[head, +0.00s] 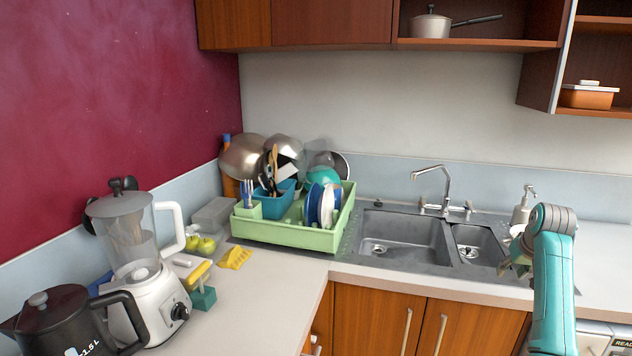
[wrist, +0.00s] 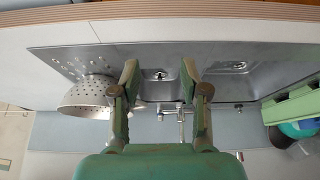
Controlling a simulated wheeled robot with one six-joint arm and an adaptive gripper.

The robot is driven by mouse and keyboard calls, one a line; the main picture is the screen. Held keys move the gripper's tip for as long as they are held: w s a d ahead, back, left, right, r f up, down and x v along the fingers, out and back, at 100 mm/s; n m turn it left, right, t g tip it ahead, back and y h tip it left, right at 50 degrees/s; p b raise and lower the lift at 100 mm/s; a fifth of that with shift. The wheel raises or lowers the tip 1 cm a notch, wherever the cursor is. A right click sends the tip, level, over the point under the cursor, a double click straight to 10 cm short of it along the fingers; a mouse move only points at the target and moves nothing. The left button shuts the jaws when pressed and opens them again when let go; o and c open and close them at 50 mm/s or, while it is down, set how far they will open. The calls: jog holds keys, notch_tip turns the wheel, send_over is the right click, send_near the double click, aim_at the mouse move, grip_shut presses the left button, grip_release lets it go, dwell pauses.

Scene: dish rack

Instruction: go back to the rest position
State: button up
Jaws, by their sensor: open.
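My gripper (head: 514,262) is at the right side of the head view, over the right end of the sink area, partly hidden by my own teal arm. In the wrist view my gripper (wrist: 160,78) has its two green fingers spread apart, with nothing between them. The sink (head: 403,236) lies beyond and below the fingers in the wrist view. A metal colander (wrist: 88,93) stands to the left of the fingers there, apart from them. In the head view it is mostly hidden behind my gripper and arm.
A green dish rack (head: 290,236) with plates, cutlery and bowls stands left of the sink. The faucet (head: 437,185) and a soap bottle (head: 523,207) stand behind the sink. A blender (head: 145,290) and kettle (head: 65,325) are at left.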

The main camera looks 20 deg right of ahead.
jog(key=a+f+n+t, duration=0.1)
jog(key=a+f, duration=0.6)
jog(key=f, duration=0.4)
jog(key=a+f+t, duration=0.1)
jog(key=a+f, duration=0.7)
jog(key=f, duration=0.2)
jog(key=s+a+f+n+t, duration=0.1)
jog(key=s+a+f, duration=0.55)
jog(key=a, duration=0.25)
jog(key=s+a+f+n+t, duration=0.1)
jog(key=s+a+f+t, duration=0.1)
jog(key=s+a+f, duration=0.55)
jog(key=s+a+r+n+t, duration=0.1)
jog(key=s+a+r, duration=0.2)
jog(key=s+a, duration=0.55)
jog(key=s+a+r+t, duration=0.2)
jog(key=s+a, duration=0.4)
jog(key=s, duration=0.5)
jog(key=s+a+r+n+t+y, duration=0.1)
jog(key=s+a+r, duration=0.1)
jog(key=s+r, duration=0.6)
jog(key=s+a+r+n+t+y, duration=0.1)
jog(key=s+a+r, duration=0.2)
jog(key=s+r, duration=0.4)
jog(key=shift+s+r+y, duration=0.3)
jog(key=shift+s+r, duration=0.05)
jog(key=shift+r, duration=0.5)
jog(key=shift+a, duration=0.1)
